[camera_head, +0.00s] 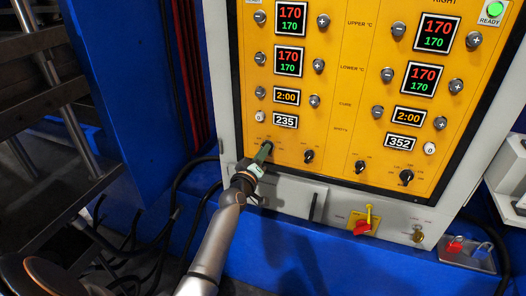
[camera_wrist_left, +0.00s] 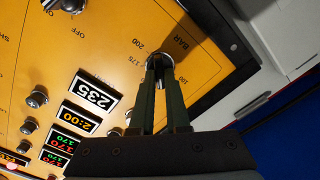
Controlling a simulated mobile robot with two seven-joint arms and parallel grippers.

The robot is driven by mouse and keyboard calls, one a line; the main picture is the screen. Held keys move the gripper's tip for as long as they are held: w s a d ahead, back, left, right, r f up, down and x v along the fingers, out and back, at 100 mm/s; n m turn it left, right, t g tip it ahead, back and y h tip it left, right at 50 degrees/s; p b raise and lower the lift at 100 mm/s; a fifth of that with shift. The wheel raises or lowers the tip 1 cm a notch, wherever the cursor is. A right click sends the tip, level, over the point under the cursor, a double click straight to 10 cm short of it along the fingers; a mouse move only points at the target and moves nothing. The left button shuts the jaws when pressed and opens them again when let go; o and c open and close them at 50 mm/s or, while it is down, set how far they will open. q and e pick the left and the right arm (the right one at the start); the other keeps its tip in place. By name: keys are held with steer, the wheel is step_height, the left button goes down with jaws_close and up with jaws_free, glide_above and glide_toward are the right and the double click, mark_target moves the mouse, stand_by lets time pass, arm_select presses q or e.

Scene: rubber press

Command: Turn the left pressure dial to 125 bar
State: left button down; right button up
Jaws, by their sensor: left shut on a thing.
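The left pressure dial is at the lower left of the yellow panel (camera_head: 335,130), mostly covered by my fingers in the head view. In the left wrist view the dial (camera_wrist_left: 160,58) is a silver-dark knob beside the printed word BAR, with scale numbers around it. My left gripper (camera_head: 264,152) reaches the panel from below. In the left wrist view its two fingers (camera_wrist_left: 160,68) are closed on the dial's knob, one on each side. The dial's pointer is hidden, so its setting cannot be read. My right gripper is not in view.
Another black dial (camera_head: 308,156) sits just right of the held one, with more dials (camera_head: 406,177) further right. Displays read 235 (camera_head: 286,121) and 352 (camera_head: 400,143). A red-and-yellow switch (camera_head: 362,226) is below the panel. Black cables (camera_head: 178,190) hang at the left.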

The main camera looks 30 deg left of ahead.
arm_select(q)
steer(key=shift+n, duration=0.5)
steer(key=c, duration=0.9)
jaws_free()
steer(key=p+v, duration=0.5)
steer(key=v, duration=0.7)
steer(key=shift+s, duration=0.3)
steer(key=s+d+f+m+g+h, duration=0.6)
steer(key=s+d+f+m, duration=0.9)
steer(key=s, duration=0.7)
steer(key=d+f+g, duration=0.2)
steer(key=d+f, duration=0.1)
steer(key=d, duration=0.1)
steer(key=shift+d+f+h, duration=0.25)
steer(key=shift+f+h, duration=0.1)
steer(key=shift+h, duration=0.05)
